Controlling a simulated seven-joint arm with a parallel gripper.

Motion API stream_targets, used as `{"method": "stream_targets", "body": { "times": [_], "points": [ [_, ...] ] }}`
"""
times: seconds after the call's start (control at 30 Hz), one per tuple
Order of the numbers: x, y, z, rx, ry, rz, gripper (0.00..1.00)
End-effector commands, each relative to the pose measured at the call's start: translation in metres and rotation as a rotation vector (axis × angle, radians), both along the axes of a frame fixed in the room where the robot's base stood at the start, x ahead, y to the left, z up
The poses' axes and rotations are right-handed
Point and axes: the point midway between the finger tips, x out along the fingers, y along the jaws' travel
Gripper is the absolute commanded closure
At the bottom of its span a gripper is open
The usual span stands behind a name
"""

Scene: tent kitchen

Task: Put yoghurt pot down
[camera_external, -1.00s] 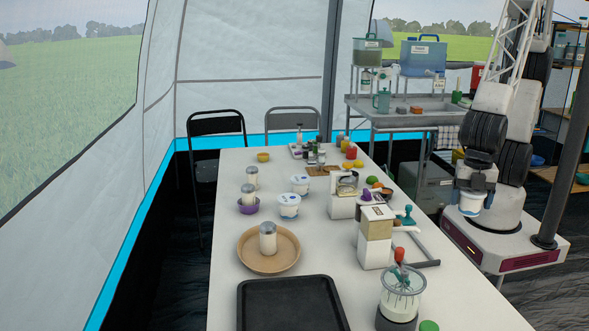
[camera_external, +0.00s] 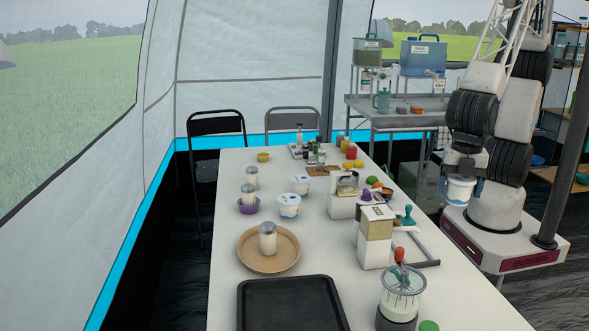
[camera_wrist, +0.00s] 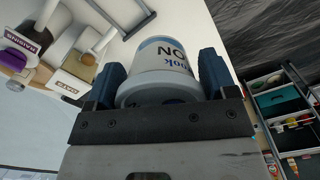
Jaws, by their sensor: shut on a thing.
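My gripper (camera_external: 461,176) is shut on a white yoghurt pot (camera_external: 460,190) with blue print, held in the air to the right of the white table (camera_external: 322,230). In the wrist view the pot (camera_wrist: 165,68) sits between the two blue fingers of my gripper (camera_wrist: 162,80), with part of its lettering showing.
A black tray (camera_external: 290,305) and a round tan tray (camera_external: 268,262) with a shaker lie at the front left. Bare tabletop shows between the pots and the carton.

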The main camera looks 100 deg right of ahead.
Motion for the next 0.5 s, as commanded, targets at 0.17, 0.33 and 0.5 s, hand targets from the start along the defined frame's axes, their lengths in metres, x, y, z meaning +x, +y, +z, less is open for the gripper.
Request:
{"method": "stream_targets", "body": {
  "times": [0.17, 0.33, 0.5],
  "points": [
    [0.041, 0.018, 0.006, -0.001, 0.002, -0.001, 0.49],
    [0.081, 0.033, 0.011, 0.000, 0.000, -0.002, 0.49],
    [0.121, 0.047, 0.014, -0.001, 0.000, -0.002, 0.49]
  ]
}}
